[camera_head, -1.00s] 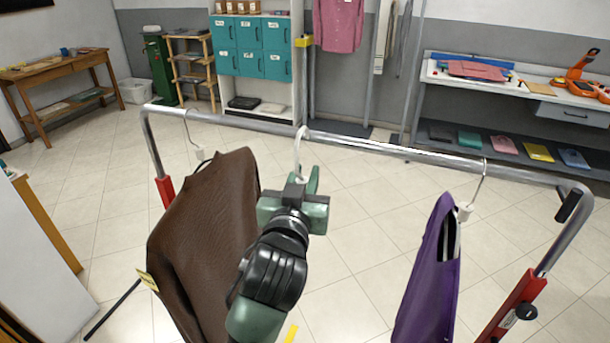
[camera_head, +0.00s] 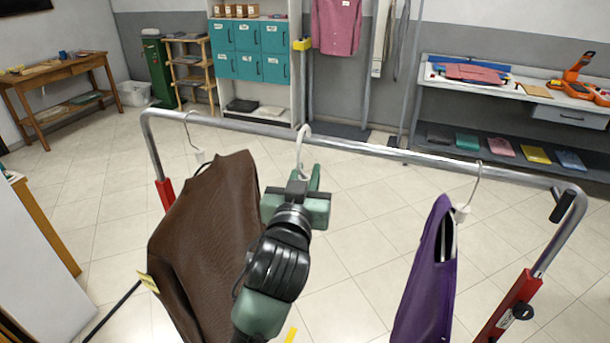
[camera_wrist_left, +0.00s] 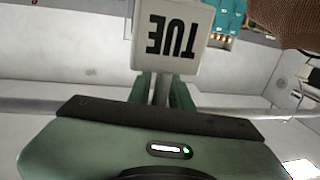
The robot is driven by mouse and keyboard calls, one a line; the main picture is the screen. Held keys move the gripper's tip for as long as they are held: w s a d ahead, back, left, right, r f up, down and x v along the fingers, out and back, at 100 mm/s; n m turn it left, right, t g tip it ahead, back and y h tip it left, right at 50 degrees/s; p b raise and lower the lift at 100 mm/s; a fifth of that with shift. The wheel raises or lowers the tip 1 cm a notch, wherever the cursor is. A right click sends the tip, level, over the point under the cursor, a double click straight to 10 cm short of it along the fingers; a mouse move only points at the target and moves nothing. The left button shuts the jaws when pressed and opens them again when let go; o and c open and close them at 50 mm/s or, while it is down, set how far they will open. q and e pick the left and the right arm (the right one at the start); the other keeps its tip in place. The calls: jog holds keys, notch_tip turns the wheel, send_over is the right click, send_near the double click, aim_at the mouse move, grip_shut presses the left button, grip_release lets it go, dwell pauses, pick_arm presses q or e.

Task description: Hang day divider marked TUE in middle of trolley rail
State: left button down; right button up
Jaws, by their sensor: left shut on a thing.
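My left gripper (camera_head: 305,182) is shut on the day divider, just below the middle of the trolley rail (camera_head: 375,151). The divider's white hook (camera_head: 300,150) rises from the gripper, and its curved top is at the rail. I cannot tell whether it rests on the rail. The white divider plate (camera_wrist_left: 172,37) shows in the left wrist view with black TUE lettering, upside down there. The gripper hides the plate in the head view. My right gripper is not in view.
A brown garment (camera_head: 207,240) hangs on the rail left of my gripper, close to my arm. A purple garment (camera_head: 425,275) hangs at the right end. The rail between my gripper and the purple garment is clear. Shelves and a workbench (camera_head: 500,90) stand behind.

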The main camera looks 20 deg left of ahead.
pick_arm(q)
jog(key=shift+w, duration=0.15)
jog(key=shift+w+d, duration=0.1)
jog(key=shift+w, duration=2.75)
jog(key=shift+f, duration=0.1)
notch_tip(320, 180, down, 3)
jog(key=shift+b, duration=1)
jog(key=shift+f, duration=0.2)
